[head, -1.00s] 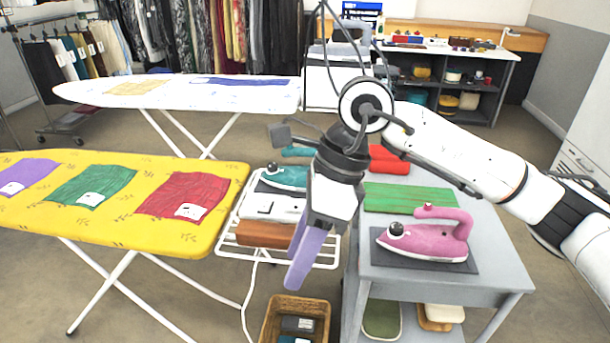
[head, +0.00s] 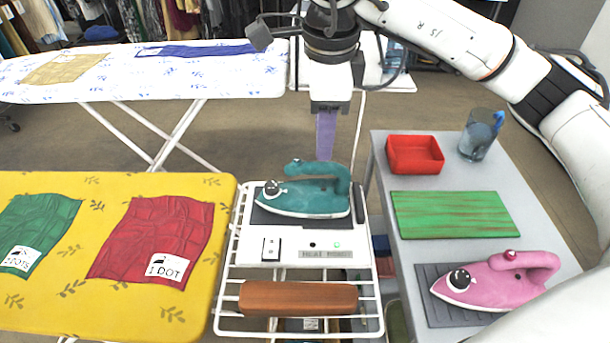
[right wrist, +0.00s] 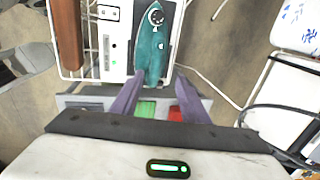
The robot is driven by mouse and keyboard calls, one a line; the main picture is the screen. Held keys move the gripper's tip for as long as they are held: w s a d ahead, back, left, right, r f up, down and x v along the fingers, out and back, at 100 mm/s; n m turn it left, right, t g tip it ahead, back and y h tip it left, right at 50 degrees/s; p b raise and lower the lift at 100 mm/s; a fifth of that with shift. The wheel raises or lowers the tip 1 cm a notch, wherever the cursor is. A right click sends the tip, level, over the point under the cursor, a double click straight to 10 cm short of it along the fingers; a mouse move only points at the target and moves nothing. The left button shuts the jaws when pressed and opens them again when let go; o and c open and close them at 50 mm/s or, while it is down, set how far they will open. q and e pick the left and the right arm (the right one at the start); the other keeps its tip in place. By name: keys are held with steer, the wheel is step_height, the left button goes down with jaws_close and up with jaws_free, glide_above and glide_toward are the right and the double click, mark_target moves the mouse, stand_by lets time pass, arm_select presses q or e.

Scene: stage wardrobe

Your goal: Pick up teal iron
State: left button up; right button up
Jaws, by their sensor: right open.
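The teal iron (head: 304,197) rests on a dark pad on the white heat station, which stands on a white wire rack. My right gripper (head: 325,154) hangs over the heel end of the iron, with its purple fingers pointing down. In the right wrist view the iron (right wrist: 152,48) lies ahead of my right gripper (right wrist: 160,80), its heel near the gap between the two spread fingers. The right gripper is open and empty; I cannot tell whether a finger touches the iron. My left gripper is out of view.
A brown wooden bar (head: 298,298) lies on the wire rack (head: 230,318). The grey table (head: 375,150) at right bears a pink iron (head: 498,283), green board (head: 455,214), red tray (head: 414,157) and a blue-grey jug (head: 480,137). A yellow ironing board (head: 110,187) stands at left.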

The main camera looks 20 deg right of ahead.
mark_target(326, 165)
steer(key=f, duration=0.3)
steer(key=shift+s+d+f, duration=0.15)
steer(key=shift+d+f, duration=0.05)
steer(key=shift+f, duration=0.3)
steer(key=f, duration=0.4)
steer(key=shift+w+d+f+p, duration=0.15)
steer(key=shift+w+d+p, duration=0.1)
steer(key=shift+p, duration=0.1)
steer(key=shift+w+f, duration=0.15)
steer(key=shift+f, duration=0.3)
jaws_close()
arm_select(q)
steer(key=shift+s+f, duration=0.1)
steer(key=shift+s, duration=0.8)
arm_select(e)
steer(key=shift+r, duration=0.1)
